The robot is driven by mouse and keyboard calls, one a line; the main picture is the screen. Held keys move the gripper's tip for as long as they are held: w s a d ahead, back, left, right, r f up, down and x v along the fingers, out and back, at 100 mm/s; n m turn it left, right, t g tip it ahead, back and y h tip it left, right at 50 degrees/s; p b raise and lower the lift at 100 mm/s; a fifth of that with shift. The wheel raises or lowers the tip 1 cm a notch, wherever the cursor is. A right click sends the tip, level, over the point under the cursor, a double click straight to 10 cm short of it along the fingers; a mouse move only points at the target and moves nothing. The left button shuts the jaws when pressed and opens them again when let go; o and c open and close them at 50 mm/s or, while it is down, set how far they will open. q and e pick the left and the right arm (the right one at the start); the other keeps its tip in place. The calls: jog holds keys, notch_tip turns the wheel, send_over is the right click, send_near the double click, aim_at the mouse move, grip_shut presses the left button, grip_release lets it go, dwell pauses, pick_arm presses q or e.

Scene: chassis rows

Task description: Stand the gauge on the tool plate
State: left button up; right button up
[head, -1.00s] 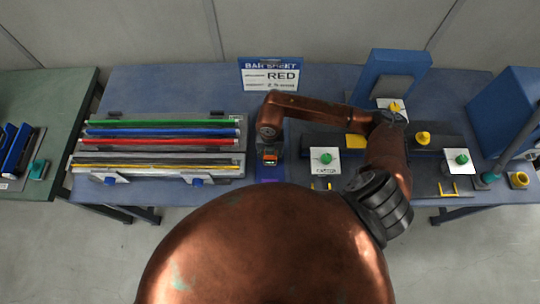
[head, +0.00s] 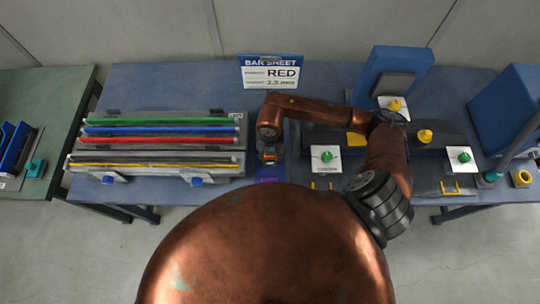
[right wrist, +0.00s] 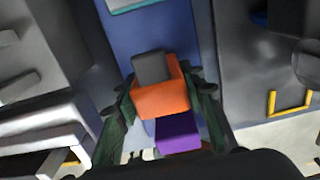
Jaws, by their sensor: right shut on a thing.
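The gauge (right wrist: 163,98), an orange block with a dark grey top part, is between the fingers of my right gripper (right wrist: 163,103) in the right wrist view. In the head view my right gripper (head: 269,153) is over the blue strip between the two rows of fixtures. A purple block or patch (right wrist: 178,135) shows just below the gauge in the wrist view, and at the strip's front (head: 270,180) in the head view. I cannot tell which surface is the tool plate, nor whether the gauge touches anything below. My left gripper is not in view.
A grey rack (head: 239,172) with green, blue, red and yellow bars lies left of the gripper. A white fixture with a green knob (head: 326,156) stands close on the right. The bar sheet sign (head: 269,74) reads RED. A blue stand (head: 385,72) is at the back.

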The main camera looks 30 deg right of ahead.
jog(key=shift+f, duration=0.2)
dwell(0.3)
jog(key=o, duration=1.5)
notch_tip(320, 180, up, 11)
jog(key=shift+f, duration=0.2)
jog(key=shift+r, duration=0.75)
